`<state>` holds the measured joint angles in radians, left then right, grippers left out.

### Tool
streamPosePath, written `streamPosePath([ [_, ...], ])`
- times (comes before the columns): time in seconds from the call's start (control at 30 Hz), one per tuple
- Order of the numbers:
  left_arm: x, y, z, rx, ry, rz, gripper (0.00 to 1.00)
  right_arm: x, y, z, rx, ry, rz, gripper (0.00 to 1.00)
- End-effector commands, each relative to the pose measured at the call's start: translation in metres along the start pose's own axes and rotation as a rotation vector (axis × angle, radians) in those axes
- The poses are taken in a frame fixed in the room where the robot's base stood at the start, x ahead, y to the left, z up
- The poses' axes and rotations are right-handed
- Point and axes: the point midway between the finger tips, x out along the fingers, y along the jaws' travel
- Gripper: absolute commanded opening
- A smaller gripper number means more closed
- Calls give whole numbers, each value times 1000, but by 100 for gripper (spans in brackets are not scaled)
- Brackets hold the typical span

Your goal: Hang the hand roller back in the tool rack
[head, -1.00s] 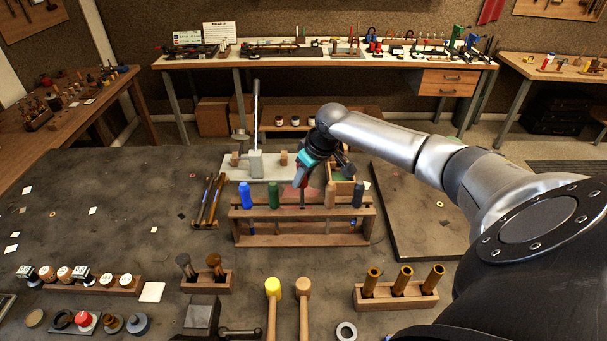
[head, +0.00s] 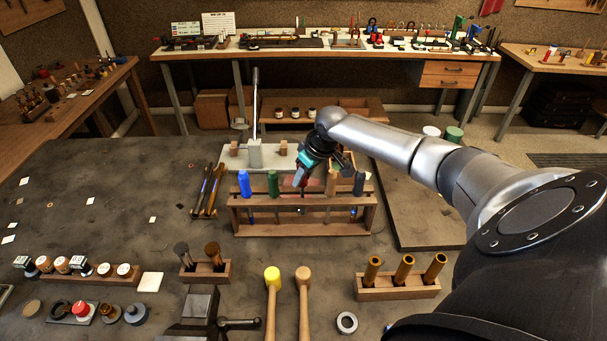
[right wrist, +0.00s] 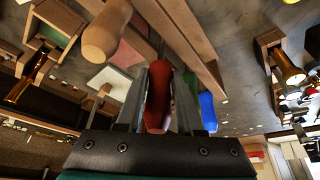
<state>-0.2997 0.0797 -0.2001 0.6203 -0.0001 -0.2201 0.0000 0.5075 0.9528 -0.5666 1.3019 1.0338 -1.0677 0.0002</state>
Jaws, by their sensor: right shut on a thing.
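The wooden tool rack (head: 249,228) stands near the middle of the bench, with blue, green, tan and dark handles along its top rail. My right gripper (head: 299,177) is over the rail, between the green and tan handles. In the right wrist view its fingers are shut on the red handle of the hand roller (right wrist: 158,98). The rack's rail also shows there (right wrist: 187,38), close to the held handle. The roller's lower end is hidden or too small to make out, so I cannot tell whether it sits in the rail. My left gripper is not in view.
The tan handle (head: 331,183) and green handle (head: 273,184) flank the gripper closely. Behind the rack is a pale plate with a lever press (head: 255,153). Two mallets (head: 304,292) and a block of brass tubes (head: 398,289) lie in front.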

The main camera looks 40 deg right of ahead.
Motion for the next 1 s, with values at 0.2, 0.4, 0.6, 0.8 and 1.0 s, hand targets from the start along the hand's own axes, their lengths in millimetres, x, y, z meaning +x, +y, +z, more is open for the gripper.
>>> streamPosePath([
  [0.2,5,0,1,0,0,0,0,9,0,3,0,2,0,0],
  [0.4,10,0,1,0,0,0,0,16,0,6,0,2,0,0],
  [0.6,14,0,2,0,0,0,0,24,0,10,1,2,-1,0],
  [0.8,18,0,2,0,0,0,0,31,0,13,1,1,0,0],
  [1.0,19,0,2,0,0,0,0,32,0,13,0,2,0,47],
])
